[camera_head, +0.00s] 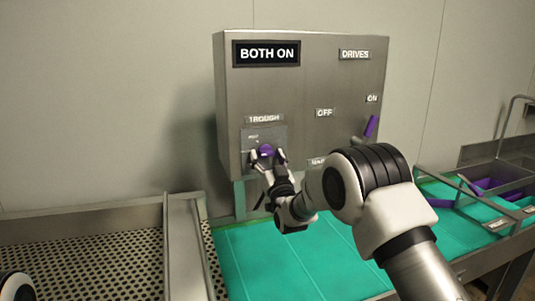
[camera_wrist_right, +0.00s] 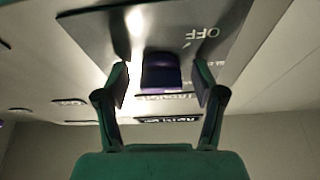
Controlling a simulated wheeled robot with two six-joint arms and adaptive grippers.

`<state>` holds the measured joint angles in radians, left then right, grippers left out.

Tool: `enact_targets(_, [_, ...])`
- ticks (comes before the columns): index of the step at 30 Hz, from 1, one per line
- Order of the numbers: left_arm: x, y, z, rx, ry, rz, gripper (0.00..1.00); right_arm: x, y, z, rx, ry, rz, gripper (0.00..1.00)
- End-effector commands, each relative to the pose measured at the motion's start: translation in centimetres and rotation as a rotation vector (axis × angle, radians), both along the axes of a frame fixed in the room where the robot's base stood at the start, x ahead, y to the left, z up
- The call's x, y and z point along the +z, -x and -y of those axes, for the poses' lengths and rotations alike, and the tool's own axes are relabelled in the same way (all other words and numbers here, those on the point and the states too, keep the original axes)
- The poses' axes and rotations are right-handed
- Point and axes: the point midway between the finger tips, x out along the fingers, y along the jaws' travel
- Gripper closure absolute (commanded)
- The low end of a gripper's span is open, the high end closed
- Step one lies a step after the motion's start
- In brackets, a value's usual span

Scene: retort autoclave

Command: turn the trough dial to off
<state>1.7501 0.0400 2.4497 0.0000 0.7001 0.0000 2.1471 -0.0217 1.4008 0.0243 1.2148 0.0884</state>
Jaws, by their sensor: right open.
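The trough dial (camera_head: 266,150) is a small purple knob under the TROUGH label on the front of a grey metal control box (camera_head: 310,75). In the right wrist view the dial (camera_wrist_right: 161,72) sits between the two fingers of my right gripper (camera_wrist_right: 162,80), with a gap on each side. My right gripper (camera_head: 267,158) is open at the dial in the head view and partly covers its plate. An OFF mark (camera_wrist_right: 201,33) shows upside down on the plate in the wrist view. The box's display (camera_head: 267,53) reads BOTH ON. My left gripper is not in view.
A purple lever (camera_head: 371,126) stands at the box's right side, near the ON label, with an OFF label (camera_head: 324,113) to its left. A green belt (camera_head: 285,255) runs below the box. A perforated metal bed (camera_head: 80,260) lies at the left.

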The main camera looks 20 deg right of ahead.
Motion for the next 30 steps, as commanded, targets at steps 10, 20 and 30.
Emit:
enact_targets(10, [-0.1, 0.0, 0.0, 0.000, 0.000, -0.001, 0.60, 0.0, 0.0, 0.0, 0.000, 0.000, 0.001, 0.91])
enact_targets(20, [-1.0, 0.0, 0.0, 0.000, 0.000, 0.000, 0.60, -0.2, 0.1, 0.1, 0.000, 0.029, 0.003, 0.91])
enact_targets(30, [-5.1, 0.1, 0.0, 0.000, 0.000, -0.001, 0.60, -0.6, 0.1, 0.2, 0.000, 0.217, 0.012, 0.91])
